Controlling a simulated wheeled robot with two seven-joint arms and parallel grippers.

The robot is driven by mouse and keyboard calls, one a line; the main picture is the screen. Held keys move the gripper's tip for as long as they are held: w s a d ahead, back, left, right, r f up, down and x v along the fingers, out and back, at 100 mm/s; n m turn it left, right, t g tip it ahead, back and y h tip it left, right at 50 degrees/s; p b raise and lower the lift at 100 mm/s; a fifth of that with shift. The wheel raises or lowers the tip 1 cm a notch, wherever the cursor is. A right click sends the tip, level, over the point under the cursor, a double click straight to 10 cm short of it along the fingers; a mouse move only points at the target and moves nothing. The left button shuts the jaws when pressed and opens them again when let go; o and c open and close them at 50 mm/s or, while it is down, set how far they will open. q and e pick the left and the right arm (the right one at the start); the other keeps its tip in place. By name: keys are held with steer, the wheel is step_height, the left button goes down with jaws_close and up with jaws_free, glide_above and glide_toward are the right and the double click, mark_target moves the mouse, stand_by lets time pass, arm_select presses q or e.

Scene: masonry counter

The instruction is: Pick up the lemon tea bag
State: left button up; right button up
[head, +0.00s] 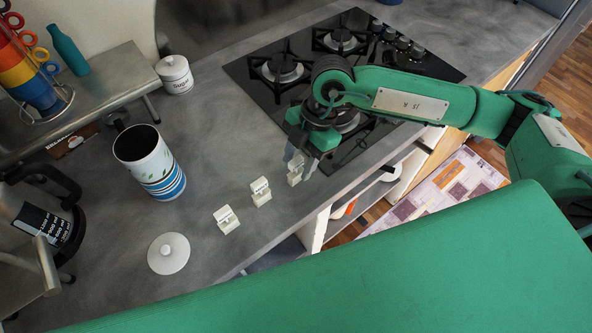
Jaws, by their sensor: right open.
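Three small white tea bags stand in a slanting row on the grey counter: a near one (226,220), a middle one (260,191) and a far one (295,177). Their labels are too small to read, so I cannot tell which is lemon. My right gripper (300,165) points down at the far tea bag, its fingers open and close around or just above it. The gripper partly hides that bag, and contact cannot be told. My left gripper is not in view.
A black hob (365,85) lies behind the right gripper. A blue-striped canister (150,165) stands open at left, and a round white lid (168,253) lies nearer. A white lidded jar (175,75) and a shelf with coloured cups (30,75) stand farther back. The counter edge runs close right of the tea bags.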

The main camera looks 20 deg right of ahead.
mark_target(294, 174)
steer(key=shift+p+x, duration=0.35)
steer(key=shift+x, duration=1.5)
steer(key=shift+w, duration=0.15)
jaws_close()
steer(key=shift+r, duration=0.1)
